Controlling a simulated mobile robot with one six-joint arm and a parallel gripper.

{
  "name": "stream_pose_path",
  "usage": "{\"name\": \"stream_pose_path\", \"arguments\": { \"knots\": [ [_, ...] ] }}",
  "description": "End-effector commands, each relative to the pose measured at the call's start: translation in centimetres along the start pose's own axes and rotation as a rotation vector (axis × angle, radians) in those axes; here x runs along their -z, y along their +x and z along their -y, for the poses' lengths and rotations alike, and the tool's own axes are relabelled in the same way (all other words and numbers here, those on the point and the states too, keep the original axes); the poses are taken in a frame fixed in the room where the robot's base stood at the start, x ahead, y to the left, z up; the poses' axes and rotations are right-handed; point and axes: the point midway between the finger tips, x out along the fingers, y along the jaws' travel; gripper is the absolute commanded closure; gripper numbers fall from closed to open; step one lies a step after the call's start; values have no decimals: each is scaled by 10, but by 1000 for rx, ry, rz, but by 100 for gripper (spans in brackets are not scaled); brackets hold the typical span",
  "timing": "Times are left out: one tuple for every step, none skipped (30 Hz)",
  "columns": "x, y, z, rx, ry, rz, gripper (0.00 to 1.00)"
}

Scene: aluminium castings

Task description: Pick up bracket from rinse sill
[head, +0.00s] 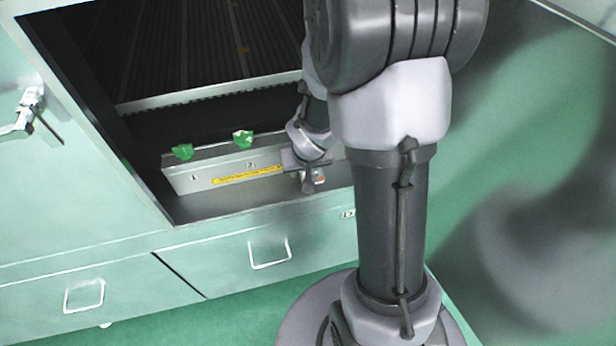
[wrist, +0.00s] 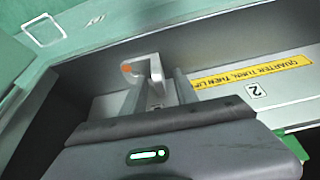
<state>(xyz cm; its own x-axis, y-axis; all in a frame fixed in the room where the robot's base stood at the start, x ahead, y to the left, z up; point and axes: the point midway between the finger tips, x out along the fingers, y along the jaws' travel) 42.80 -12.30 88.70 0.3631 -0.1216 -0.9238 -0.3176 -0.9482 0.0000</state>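The bracket (wrist: 156,74) is a small light-grey bent metal piece with an orange spot. In the wrist view it lies ahead of my gripper, its near part between the two fingers. My gripper (wrist: 160,88) looks open, with a gap showing between the bracket and the right finger. I cannot tell whether the left finger touches it. In the head view my gripper (head: 310,180) is low over the rinse sill (head: 240,212), in front of the metal rail. It mostly hides the bracket (head: 319,176) there.
The metal rail (head: 190,182) carries numbers, a yellow label (head: 235,177) and green knobs (head: 183,151). Behind it is a dark ribbed basin (head: 200,50). Drawers with handles (head: 270,252) are below the sill. The sill left of my gripper is clear.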

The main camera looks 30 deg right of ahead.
Motion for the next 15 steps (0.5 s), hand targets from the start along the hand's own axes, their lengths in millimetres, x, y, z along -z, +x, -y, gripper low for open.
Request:
{"name": "stream_pose_path", "arguments": {
  "knots": [
    [0,-1,0,0,0,0,75],
    [0,-1,0,0,0,0,81],
    [0,-1,0,0,0,0,89],
    [0,-1,0,0,0,0,95],
    [0,-1,0,0,0,0,100],
    [0,-1,0,0,0,0,100],
    [0,-1,0,0,0,0,100],
    [0,-1,0,0,0,0,100],
    [0,-1,0,0,0,0,100],
    [0,-1,0,0,0,0,100],
    [0,-1,0,0,0,0,100],
    [0,-1,0,0,0,0,100],
    [0,-1,0,0,0,0,100],
    [0,-1,0,0,0,0,100],
    [0,-1,0,0,0,0,100]
  ]
}}
